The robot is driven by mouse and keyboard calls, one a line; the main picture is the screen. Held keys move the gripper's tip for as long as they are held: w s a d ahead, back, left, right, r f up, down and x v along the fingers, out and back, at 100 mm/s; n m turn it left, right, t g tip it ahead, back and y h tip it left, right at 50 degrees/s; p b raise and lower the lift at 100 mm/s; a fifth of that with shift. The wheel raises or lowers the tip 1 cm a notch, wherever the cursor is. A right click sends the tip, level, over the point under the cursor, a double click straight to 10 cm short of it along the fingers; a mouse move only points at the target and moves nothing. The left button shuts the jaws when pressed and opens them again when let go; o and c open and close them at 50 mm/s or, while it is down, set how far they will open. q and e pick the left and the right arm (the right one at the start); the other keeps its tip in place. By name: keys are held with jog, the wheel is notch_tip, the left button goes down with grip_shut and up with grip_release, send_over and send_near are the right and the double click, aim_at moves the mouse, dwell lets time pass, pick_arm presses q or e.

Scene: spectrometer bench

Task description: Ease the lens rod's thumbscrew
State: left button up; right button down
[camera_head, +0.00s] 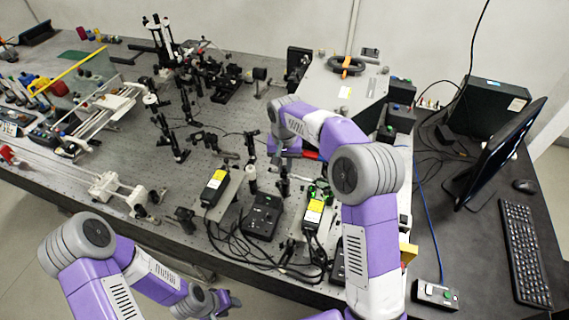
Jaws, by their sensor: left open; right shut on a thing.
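My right gripper (284,162) reaches over the bench and points down at a dark upright post (284,186). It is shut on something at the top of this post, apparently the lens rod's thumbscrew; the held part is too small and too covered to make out. Another post with a pale base (252,177) stands just to its left. My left gripper (230,300) is open and empty, low in front of the bench's front edge, away from the posts.
Yellow-labelled boxes (214,187) and a black control box (262,216) with loose cables stand in front of the posts. A large grey housing (345,95) stands behind. A monitor (500,150) and keyboard (525,250) are on the right desk. Several optics posts crowd the left.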

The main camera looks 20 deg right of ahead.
jog(key=shift+r+n, duration=0.1)
jog(key=shift+n, duration=0.2)
jog(key=shift+n+p, duration=0.75)
jog(key=shift+n, duration=0.15)
jog(key=n+p, duration=0.1)
jog(key=n, duration=0.1)
jog(key=shift+n, duration=0.4)
jog(key=n+p, duration=0.1)
jog(key=n, duration=0.2)
jog(key=shift+n+p, duration=0.3)
jog(key=n+p, duration=0.1)
jog(key=n, duration=0.2)
jog(key=shift+n, duration=0.3)
jog(key=n+p, duration=0.1)
jog(key=n, duration=0.5)
jog(key=shift+p, duration=0.35)
jog(key=n, duration=0.4)
jog(key=shift+p, duration=0.4)
jog(key=shift+n+p, duration=0.35)
jog(key=shift+n, duration=1.25)
